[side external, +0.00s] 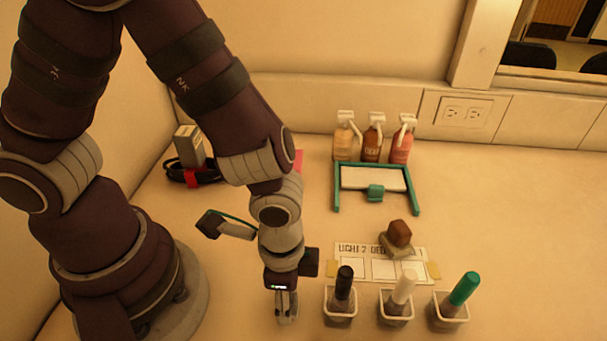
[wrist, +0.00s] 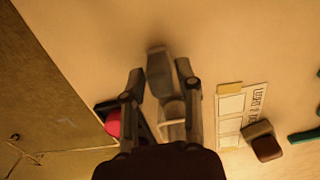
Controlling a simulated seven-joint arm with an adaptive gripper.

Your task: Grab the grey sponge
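My gripper (wrist: 161,72) points down, its two fingers apart. A grey, elongated block (wrist: 158,80), which looks like the grey sponge, lies between the fingertips in the wrist view. Narrow gaps seem to show on both sides, but contact is hard to judge. In the side external view my gripper (side external: 286,316) is low over the near counter, left of the row of small cups. The sponge is mostly hidden by the fingers there.
A cup with a black-topped item (side external: 343,285) stands just right of my gripper; white (side external: 403,287) and green (side external: 464,289) ones follow. Behind them, a brown block on a greyish one (side external: 397,236) rests on a labelled card (side external: 350,265).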

